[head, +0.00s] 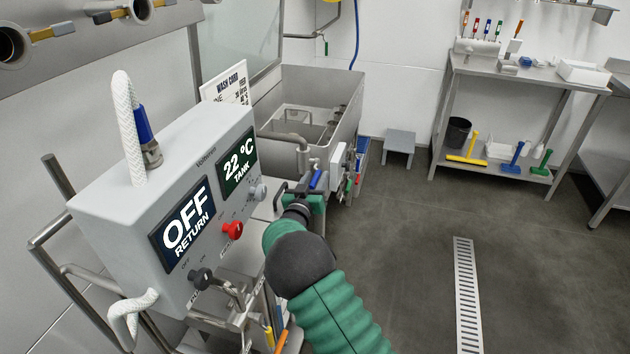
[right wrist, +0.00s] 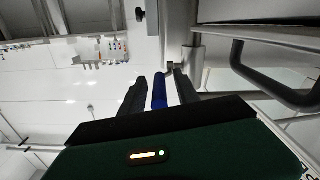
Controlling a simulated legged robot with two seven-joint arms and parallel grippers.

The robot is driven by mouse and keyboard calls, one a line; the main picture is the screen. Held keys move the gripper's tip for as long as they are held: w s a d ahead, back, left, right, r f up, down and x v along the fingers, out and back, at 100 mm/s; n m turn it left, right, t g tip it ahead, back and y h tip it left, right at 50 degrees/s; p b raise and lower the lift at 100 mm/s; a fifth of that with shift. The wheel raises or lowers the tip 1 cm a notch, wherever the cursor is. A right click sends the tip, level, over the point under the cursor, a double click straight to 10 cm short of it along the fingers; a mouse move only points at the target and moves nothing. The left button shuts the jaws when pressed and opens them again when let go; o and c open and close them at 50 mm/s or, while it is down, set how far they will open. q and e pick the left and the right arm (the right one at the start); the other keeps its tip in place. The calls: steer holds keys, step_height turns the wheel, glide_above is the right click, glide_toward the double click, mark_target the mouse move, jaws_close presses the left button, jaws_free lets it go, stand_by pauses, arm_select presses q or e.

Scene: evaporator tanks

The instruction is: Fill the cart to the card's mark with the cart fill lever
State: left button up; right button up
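A blue-handled lever (head: 316,179) sits at the front of the steel sink unit, right of the grey control box (head: 150,170). My right gripper (head: 305,192) is at this lever. In the right wrist view the blue handle (right wrist: 159,92) lies between the two fingers of my right gripper (right wrist: 160,90), with narrow gaps at its sides. The white card (head: 228,84), headed WASH CARD, stands behind the box and is partly hidden; its small print is unreadable. The box's displays read OFF RETURN (head: 186,225) and 22 °C TANK (head: 238,161). My left gripper is out of view.
A red knob (head: 233,229) and a black knob (head: 200,278) project from the box front. Steel basins (head: 310,105) stand behind. A low stool (head: 399,143) and a steel table (head: 505,75) are farther back. The floor around the drain grate (head: 467,290) is clear.

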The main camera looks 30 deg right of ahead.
jaws_close()
stand_by(1.4)
